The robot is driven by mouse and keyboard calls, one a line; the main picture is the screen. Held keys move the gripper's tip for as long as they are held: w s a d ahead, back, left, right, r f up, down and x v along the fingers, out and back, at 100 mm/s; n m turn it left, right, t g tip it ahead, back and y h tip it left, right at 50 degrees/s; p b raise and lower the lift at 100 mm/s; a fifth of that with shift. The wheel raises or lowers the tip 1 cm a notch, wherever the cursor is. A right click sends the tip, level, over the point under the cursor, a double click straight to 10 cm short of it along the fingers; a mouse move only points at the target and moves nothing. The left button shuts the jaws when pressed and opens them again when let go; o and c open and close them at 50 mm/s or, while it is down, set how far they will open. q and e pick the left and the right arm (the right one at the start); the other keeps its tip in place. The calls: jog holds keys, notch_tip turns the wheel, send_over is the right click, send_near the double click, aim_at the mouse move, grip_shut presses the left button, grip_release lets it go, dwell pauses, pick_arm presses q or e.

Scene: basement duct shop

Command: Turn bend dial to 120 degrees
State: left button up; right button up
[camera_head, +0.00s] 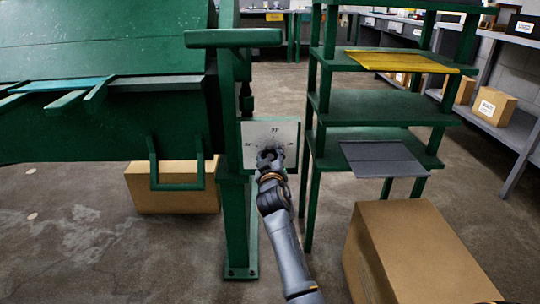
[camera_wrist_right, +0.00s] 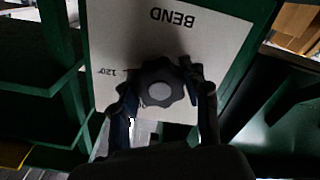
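The bend dial is a dark, lobed knob (camera_wrist_right: 162,84) on a pale panel (camera_head: 284,131) fixed to the green machine's post. The right wrist view shows the panel upside down, with "BEND" and a "120°" mark beside the knob on the left. My right gripper (camera_head: 270,157) is at the panel, and its fingers (camera_wrist_right: 160,82) lie on both sides of the knob, apparently closed on it. The shadow hides the exact contact. In the head view the gripper covers most of the dial. I cannot read where the dial points. My left gripper is out of view.
The green bending machine (camera_head: 110,130) fills the left. A green shelf rack (camera_head: 375,107) stands close right of the panel, holding a yellow sheet (camera_head: 402,62) and a grey sheet (camera_head: 382,158). A large cardboard box (camera_head: 420,250) sits at front right.

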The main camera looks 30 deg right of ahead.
jog(key=o, duration=0.4)
jog(key=shift+o, duration=0.2)
jog(key=v, duration=1.2)
